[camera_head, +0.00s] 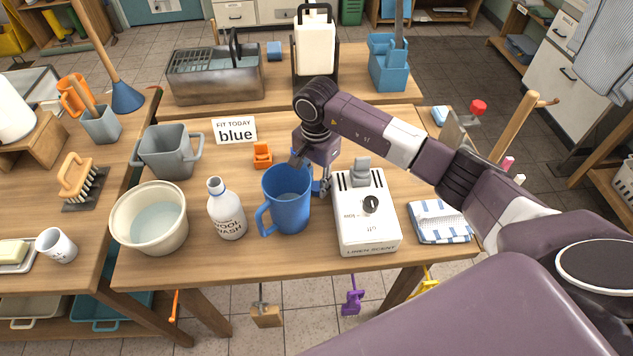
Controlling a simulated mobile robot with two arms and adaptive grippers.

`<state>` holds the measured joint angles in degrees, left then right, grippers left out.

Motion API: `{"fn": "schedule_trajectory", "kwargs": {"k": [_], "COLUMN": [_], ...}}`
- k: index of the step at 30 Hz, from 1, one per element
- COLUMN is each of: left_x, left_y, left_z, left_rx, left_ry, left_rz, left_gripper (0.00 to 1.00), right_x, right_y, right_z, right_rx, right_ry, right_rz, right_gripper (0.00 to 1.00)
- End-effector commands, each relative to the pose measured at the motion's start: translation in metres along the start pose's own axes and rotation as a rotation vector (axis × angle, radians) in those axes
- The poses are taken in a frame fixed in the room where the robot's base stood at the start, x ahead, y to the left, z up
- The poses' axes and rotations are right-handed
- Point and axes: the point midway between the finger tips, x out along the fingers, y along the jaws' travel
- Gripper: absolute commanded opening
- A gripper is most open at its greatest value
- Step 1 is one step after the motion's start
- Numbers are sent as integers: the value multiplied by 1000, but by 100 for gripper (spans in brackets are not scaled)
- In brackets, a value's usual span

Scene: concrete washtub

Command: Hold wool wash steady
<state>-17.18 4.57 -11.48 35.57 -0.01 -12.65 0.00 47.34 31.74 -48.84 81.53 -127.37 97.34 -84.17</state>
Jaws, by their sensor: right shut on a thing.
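The fingertips are partly hidden by the jug and the gripper body. My left gripper is not in view.
The cream basin (120,221) holds water. A white linen scent box (366,236) with a dial stands close right of the jug. A grey tub (167,156), an orange clip (262,158) and a "FIT TODAY blue" card (235,121) are behind. A striped cloth (427,236) lies right.

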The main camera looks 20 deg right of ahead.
Motion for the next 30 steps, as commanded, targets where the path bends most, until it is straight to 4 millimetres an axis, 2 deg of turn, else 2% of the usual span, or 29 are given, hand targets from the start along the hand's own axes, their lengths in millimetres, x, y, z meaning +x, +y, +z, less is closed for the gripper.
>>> {"fn": "schedule_trajectory", "kwargs": {"k": [7,8,10,18,22,23,30], "left_x": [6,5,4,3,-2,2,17], "left_y": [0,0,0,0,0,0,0], "left_z": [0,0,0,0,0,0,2], "left_rx": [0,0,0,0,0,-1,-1], "left_ry": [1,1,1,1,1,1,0], "left_rz": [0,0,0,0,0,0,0], "left_gripper": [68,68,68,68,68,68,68], "right_x": [5,4,3,3,-4,-6,-55], "right_y": [0,0,0,0,0,-1,-1], "right_z": [0,0,0,0,0,-1,-2], "right_rx": [-1,-1,-1,0,0,-1,-1], "right_ry": [0,0,0,0,0,1,4], "right_rz": [1,1,1,1,0,-2,-4], "right_gripper": [0,25,31,31,31,31,31]}}
